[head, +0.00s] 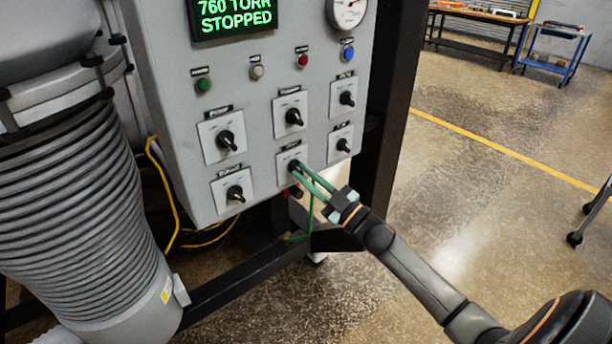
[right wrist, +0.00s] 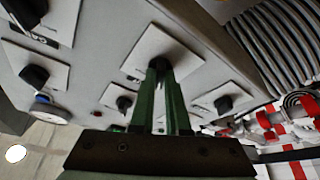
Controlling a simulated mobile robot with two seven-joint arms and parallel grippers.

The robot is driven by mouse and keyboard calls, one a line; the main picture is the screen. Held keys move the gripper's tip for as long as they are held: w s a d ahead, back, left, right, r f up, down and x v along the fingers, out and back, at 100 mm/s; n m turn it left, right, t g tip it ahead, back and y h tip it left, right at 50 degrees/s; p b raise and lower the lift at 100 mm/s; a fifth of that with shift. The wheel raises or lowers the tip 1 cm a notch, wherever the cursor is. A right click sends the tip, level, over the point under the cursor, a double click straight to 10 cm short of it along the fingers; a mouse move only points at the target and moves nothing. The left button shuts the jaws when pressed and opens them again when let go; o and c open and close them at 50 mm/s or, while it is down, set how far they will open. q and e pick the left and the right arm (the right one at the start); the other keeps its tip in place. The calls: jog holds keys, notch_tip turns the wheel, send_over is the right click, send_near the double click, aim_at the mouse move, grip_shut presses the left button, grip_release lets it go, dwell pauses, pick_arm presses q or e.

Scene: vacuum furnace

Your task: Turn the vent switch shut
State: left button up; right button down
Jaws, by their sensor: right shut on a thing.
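The lower middle switch (head: 284,159) sits on a white square plate on the grey control panel. Its small label is too blurred to read, so I cannot tell by name that it is the vent switch. My right gripper (head: 297,168) reaches it from the lower right, its green fingers shut on the black knob. In the right wrist view the fingers (right wrist: 160,66) close around the knob in front of its white plate (right wrist: 160,45). The fingers hide most of the knob, so its angle is unclear. My left gripper is not in view.
Several similar black-knobbed switches surround it, including one at lower left (head: 234,192) and one at right (head: 342,143). Above are coloured buttons, a gauge (head: 347,10) and a display (head: 232,15) reading 760 TORR STOPPED. A ribbed vessel (head: 75,215) stands left. The floor at right is open.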

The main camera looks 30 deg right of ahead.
jog(key=c, duration=0.9)
grip_release()
jog(key=shift+s+f, duration=0.1)
jog(key=shift+s+d+f, duration=0.1)
jog(key=shift+s+f, duration=0.1)
jog(key=shift+s, duration=0.15)
jog(key=b+v, duration=0.1)
jog(key=v, duration=1)
jog(key=shift+s+b, duration=0.25)
jog(key=shift+b, duration=0.05)
jog(key=shift+d, duration=0.1)
